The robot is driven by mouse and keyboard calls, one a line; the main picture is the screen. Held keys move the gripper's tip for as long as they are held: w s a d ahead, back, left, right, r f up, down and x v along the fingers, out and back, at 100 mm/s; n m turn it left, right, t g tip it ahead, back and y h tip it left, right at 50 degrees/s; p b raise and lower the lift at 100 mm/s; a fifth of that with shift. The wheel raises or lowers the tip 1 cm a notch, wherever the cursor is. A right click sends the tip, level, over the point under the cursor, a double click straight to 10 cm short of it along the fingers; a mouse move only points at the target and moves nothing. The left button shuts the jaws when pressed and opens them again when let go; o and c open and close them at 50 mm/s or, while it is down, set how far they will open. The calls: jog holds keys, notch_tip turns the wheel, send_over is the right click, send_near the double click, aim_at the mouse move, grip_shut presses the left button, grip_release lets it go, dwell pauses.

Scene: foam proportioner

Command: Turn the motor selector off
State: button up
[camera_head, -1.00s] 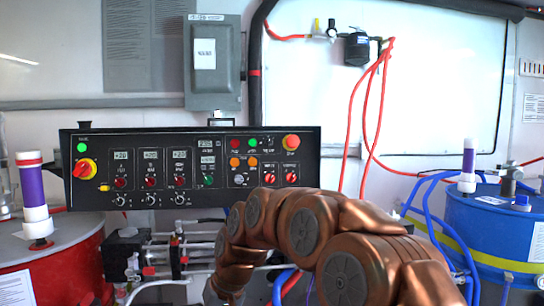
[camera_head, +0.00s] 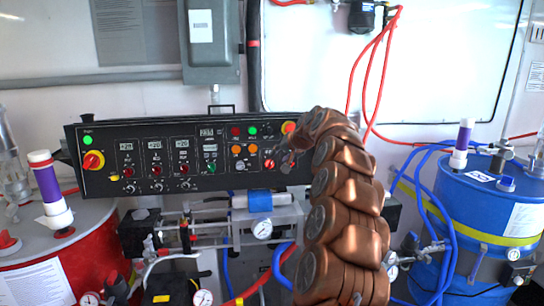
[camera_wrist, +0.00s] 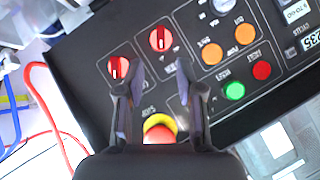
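The black control panel (camera_head: 130,187) has two red selector knobs near its lower right. One red selector (camera_wrist: 160,38) shows upper centre in the wrist view, the other red selector (camera_wrist: 118,67) left of it by the left fingertip. Their labels are too small to read, so I cannot tell which is the motor selector. My gripper (camera_wrist: 160,78) is open, its two dark fingers apart with no object between them, close over the panel.
A red emergency stop with yellow ring (camera_wrist: 160,128) lies between my finger bases in the wrist view. Orange buttons (camera_wrist: 228,42) sit beside the selectors. A larger red-yellow switch (camera_head: 93,160) is at the panel's left. Red (camera_head: 60,262) and blue (camera_head: 475,215) drums flank the panel.

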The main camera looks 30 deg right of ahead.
aim_at(272, 162)
jog(key=shift+p+x, duration=1.1)
jog(key=shift+x, duration=2.65)
jog(key=shift+a, duration=0.1)
jog(key=shift+c, duration=0.3)
grip_shut()
